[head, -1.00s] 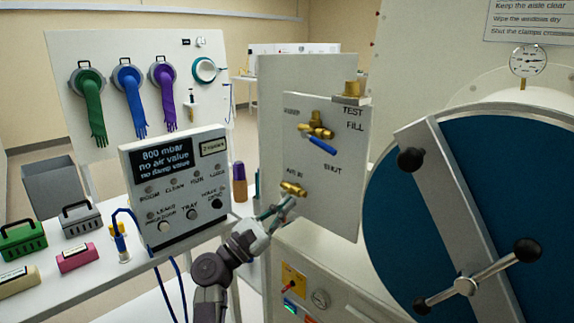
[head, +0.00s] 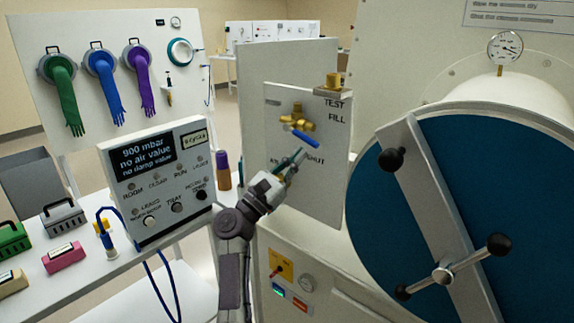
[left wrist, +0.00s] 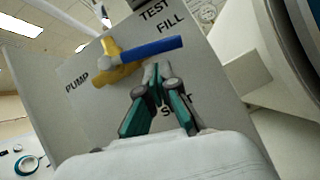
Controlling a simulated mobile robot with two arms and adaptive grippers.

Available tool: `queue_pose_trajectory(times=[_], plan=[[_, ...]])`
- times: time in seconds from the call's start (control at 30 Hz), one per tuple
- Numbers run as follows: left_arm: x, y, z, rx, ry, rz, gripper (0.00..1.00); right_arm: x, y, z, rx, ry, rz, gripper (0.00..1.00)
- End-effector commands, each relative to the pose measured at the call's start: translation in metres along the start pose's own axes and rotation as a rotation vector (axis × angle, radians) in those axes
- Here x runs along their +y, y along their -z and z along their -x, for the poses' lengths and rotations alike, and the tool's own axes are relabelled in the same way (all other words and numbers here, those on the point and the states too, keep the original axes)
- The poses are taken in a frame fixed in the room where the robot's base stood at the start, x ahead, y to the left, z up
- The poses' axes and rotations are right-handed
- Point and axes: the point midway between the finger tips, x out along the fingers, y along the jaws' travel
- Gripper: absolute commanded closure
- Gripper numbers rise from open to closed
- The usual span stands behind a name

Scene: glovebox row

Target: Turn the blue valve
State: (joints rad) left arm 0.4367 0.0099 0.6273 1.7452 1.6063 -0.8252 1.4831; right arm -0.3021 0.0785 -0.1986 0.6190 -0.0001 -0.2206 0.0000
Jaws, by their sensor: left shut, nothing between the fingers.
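The valve has a blue lever handle (head: 306,139) on a brass body (head: 294,119), mounted on a light panel (head: 335,192) marked TEST, FILL and SHUT. In the left wrist view the blue handle (left wrist: 152,50) lies nearly level, its free end to the right and its other end at the brass body (left wrist: 117,66). My left gripper (head: 299,155) is shut and empty, just below the handle. In the left wrist view its teal fingertips (left wrist: 156,72) are together under the handle's middle; I cannot tell whether they touch it. The gripper hides part of the panel's lower lettering. My right gripper is not in view.
A control box (head: 158,178) reading 900 mbar stands left of my left arm. A large blue round door (head: 385,225) with a clamp bar and knobbed handle fills the right. A gauge (head: 505,47) sits above it. A purple-capped bottle (head: 223,170) stands behind the box.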

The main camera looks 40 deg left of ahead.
Motion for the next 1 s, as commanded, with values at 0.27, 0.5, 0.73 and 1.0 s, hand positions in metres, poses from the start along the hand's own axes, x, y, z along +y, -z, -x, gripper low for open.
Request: queue_pose_trajectory(times=[0.27,0.5,0.73,1.0], plan=[[0.000,-0.008,-0.007,-0.001,0.000,0.000,1.00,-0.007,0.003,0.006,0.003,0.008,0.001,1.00],[0.000,-0.008,-0.008,0.000,-0.003,0.005,1.00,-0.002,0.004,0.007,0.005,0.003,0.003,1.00],[-0.005,-0.024,-0.018,0.002,-0.119,0.181,1.00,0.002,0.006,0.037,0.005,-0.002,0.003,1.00],[-0.006,-0.022,-0.017,0.001,-0.162,0.242,1.00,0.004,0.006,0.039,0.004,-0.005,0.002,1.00]])
